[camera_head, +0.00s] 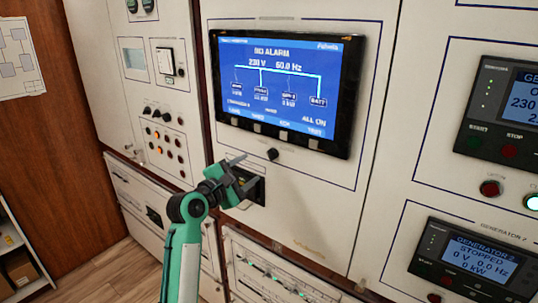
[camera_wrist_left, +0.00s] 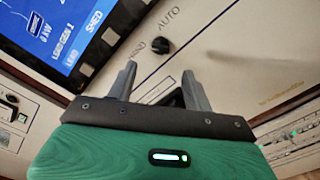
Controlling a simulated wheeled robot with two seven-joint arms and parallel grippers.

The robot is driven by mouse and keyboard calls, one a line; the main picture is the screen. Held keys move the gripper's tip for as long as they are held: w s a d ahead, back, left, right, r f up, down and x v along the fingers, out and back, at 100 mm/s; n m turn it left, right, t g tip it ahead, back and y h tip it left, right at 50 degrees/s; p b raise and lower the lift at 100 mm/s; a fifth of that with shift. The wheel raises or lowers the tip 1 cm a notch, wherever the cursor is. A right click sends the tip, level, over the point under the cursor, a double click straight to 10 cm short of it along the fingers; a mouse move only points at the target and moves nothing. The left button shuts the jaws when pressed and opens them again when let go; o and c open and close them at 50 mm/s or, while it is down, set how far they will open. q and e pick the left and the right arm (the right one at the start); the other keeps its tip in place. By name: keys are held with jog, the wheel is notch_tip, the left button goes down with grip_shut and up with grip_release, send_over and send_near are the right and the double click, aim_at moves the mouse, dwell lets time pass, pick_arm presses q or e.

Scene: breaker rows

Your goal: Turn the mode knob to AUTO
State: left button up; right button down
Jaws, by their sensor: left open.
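The mode knob (camera_head: 272,154) is a small black knob on the cream panel, just below the large dark-framed screen. In the left wrist view the knob (camera_wrist_left: 159,46) sits between a printed AUTO label (camera_wrist_left: 169,16) and another label that I cannot read fully. I cannot tell which way the knob points. My left gripper (camera_head: 243,173) is open and empty, below and left of the knob in the head view. In the wrist view its two fingertips (camera_wrist_left: 159,72) lie on either side of and short of the knob, apart from it. My right gripper is not in view.
The large screen (camera_head: 285,85) shows "NO ALARM" above the knob. A dark recessed unit (camera_head: 257,190) is behind my left gripper. Generator panels (camera_head: 478,262) with buttons stand at the right. Smaller knobs and lamps (camera_head: 160,130) are at the left. Bare panel lies right of the knob.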

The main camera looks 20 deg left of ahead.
aim_at(270, 156)
pick_arm(q)
jog(key=p+x, duration=0.2)
jog(key=x, duration=0.7)
jog(key=shift+s+p, duration=0.1)
jog(key=shift+p, duration=0.2)
jog(key=shift+w+d+f, duration=0.1)
jog(key=shift+w+d, duration=0.15)
jog(key=shift+w, duration=0.3)
jog(key=shift+c, duration=0.2)
jog(key=c, duration=0.9)
